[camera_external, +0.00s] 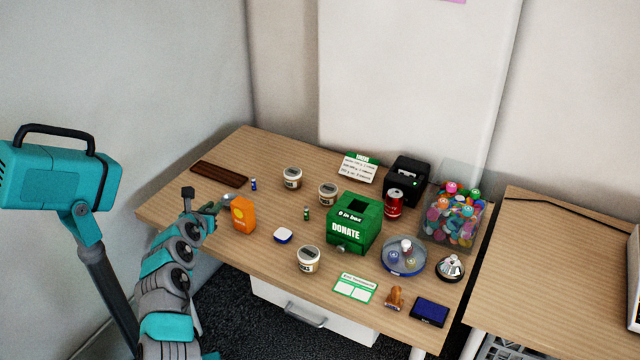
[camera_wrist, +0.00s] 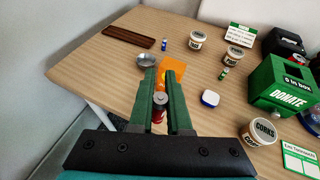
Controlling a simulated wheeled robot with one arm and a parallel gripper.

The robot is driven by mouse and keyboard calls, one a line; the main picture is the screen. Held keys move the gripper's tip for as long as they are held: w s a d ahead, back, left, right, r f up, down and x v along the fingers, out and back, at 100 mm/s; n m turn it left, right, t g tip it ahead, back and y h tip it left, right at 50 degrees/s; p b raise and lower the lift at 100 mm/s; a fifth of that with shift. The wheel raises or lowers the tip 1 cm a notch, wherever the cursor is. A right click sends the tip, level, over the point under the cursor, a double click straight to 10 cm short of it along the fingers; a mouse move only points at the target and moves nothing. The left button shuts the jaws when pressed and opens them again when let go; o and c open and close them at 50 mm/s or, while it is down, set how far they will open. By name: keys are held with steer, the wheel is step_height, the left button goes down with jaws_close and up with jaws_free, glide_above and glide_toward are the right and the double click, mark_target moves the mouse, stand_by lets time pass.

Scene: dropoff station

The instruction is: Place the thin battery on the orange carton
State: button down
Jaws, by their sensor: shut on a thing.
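My gripper (camera_wrist: 161,80) is shut on a small battery-like cylinder (camera_wrist: 159,99) with a silver end and a red side. Its lower part is hidden between the green fingers. In the external view my gripper (camera_external: 216,207) is just left of the orange carton (camera_external: 243,215), which stands upright on the table. The held cylinder cannot be made out there. In the wrist view the orange carton (camera_wrist: 187,72) shows beyond and right of the fingertips, partly covered by them. I cannot tell whether they touch it.
A small metal dish (camera_wrist: 147,60) is close to the fingertips. A white-blue box (camera_external: 283,235), several tubs and a green donation box (camera_external: 354,224) are to the right.

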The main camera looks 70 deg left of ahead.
steer(key=w+d+r+x, duration=0.1)
steer(key=w+x, duration=0.2)
steer(key=x, duration=1.3)
steer(key=shift+b, duration=0.35)
steer(key=shift+f, duration=0.2)
steer(key=c, duration=0.9)
jaws_free()
steer(key=shift+a, duration=0.1)
steer(key=shift+o, duration=0.2)
steer(key=shift+d+r, duration=0.35)
steer(key=v, duration=1.1)
